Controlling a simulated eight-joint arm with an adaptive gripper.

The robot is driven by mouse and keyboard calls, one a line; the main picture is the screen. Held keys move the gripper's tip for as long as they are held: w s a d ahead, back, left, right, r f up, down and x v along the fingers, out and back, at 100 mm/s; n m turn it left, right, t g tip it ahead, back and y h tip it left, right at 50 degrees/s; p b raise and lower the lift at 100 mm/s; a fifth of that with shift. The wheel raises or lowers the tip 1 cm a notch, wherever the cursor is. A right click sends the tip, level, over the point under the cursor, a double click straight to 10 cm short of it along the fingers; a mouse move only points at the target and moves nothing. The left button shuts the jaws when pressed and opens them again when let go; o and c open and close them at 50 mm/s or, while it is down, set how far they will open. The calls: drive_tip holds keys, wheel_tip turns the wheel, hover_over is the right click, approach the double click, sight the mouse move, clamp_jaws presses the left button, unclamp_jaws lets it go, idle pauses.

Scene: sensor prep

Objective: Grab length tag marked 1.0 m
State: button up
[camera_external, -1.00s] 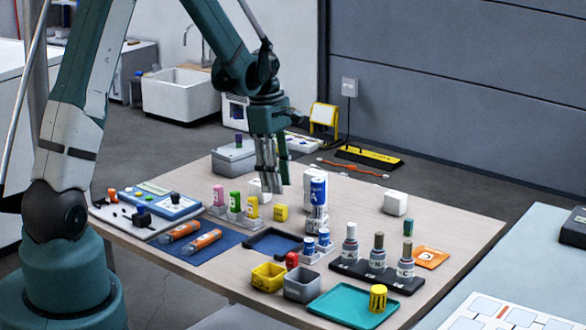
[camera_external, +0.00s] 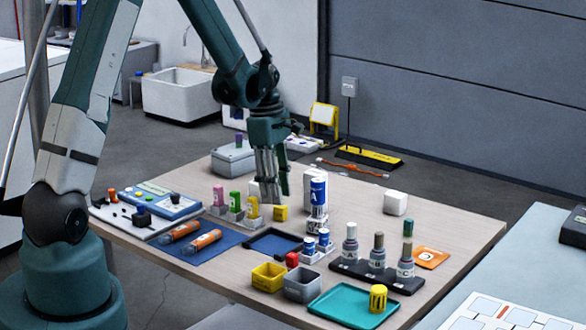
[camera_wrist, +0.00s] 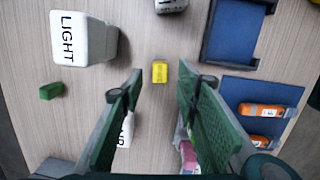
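A small yellow block (camera_wrist: 160,72) with dark marks lies on the table in the wrist view, between my fingertips as seen from above. Its marking is too small to read. In the external view a yellow block (camera_external: 281,212) sits right of the upright coloured pieces. A small green block (camera_wrist: 52,91) lies at the left in the wrist view. I cannot tell which piece is marked 1.0 m. My gripper (camera_wrist: 160,78) is open and empty, pointing down. In the external view my gripper (camera_external: 269,196) is low over the table, close beside the yellow block.
A white block marked LIGHT (camera_wrist: 70,38) stands at upper left in the wrist view. A blue tray (camera_external: 272,243), a white-and-blue cylinder (camera_external: 318,190), and pink, green and yellow pieces in holders (camera_external: 236,203) crowd around. Orange cylinders (camera_external: 203,240) lie on a blue mat.

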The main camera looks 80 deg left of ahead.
sight(280, 207)
drive_tip(key=shift+w+d+f+b, duration=0.15)
drive_tip(key=shift+f+b, duration=0.25)
drive_tip(key=shift+f, duration=0.9)
drive_tip(key=shift+w+f+b, duration=0.1)
drive_tip(key=shift+f+b, duration=0.25)
drive_tip(key=shift+f, duration=0.9)
drive_tip(key=c, duration=0.8)
